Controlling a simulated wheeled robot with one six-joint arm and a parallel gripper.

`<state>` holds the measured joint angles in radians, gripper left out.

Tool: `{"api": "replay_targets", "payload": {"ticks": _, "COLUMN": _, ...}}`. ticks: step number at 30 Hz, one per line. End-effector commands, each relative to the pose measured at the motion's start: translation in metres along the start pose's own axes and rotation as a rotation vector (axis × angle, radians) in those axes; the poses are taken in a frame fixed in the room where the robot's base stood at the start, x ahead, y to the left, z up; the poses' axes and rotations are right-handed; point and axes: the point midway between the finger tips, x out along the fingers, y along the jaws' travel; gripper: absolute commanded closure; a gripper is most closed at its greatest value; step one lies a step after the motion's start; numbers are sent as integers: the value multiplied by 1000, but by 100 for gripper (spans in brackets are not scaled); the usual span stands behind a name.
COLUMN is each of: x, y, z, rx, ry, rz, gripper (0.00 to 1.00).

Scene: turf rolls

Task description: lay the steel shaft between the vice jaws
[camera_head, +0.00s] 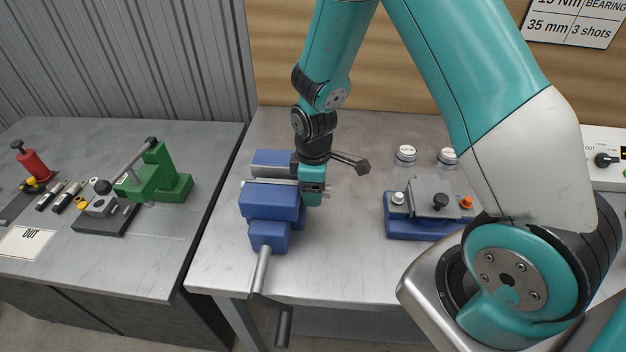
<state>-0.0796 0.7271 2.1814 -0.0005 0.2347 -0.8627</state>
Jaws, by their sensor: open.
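The blue vice (272,203) stands on the left part of the grey bench, its crank handle hanging over the front edge. A pale steel strip shows between its front and back blue blocks; I take it for the steel shaft (262,182), lying crosswise there, but it could be part of the jaws. My gripper (312,197) is low at the right end of the vice, close beside that strip. It is open. Its fingertips are mostly hidden, and I cannot tell whether they touch the shaft.
A dark bar with a thick end (350,162) juts right beside my gripper. A blue fixture (432,207) with buttons stands to the right, with two round white-topped items (405,154) behind. The left bench holds a green press (160,177) and a red tool (32,163). Bare bench lies between vice and fixture.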

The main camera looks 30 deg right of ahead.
Motion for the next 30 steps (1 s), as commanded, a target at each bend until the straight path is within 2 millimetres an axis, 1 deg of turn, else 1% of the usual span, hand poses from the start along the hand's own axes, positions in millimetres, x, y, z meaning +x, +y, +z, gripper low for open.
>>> {"api": "replay_targets", "payload": {"ticks": 2, "x": -3, "y": 1, "z": 0, "rx": 0, "ry": 2, "rz": 2, "gripper": 38}}
{"api": "replay_targets", "payload": {"ticks": 5, "x": -14, "y": 1, "z": -1, "rx": 0, "ry": 4, "rz": 4, "gripper": 38}}
{"api": "replay_targets", "payload": {"ticks": 8, "x": -32, "y": 1, "z": -1, "rx": 0, "ry": 6, "rz": 7, "gripper": 38}}
{"api": "replay_targets", "payload": {"ticks": 18, "x": -119, "y": 1, "z": -1, "rx": 0, "ry": 8, "rz": 9, "gripper": 38}}
{"api": "replay_targets", "payload": {"ticks": 21, "x": -140, "y": 1, "z": -1, "rx": 0, "ry": 7, "rz": 7, "gripper": 38}}
{"api": "replay_targets", "payload": {"ticks": 25, "x": -161, "y": 1, "z": -1, "rx": 0, "ry": 6, "rz": 6, "gripper": 38}}
{"api": "replay_targets", "payload": {"ticks": 30, "x": -173, "y": 0, "z": 0, "rx": 0, "ry": 4, "rz": 3, "gripper": 38}}
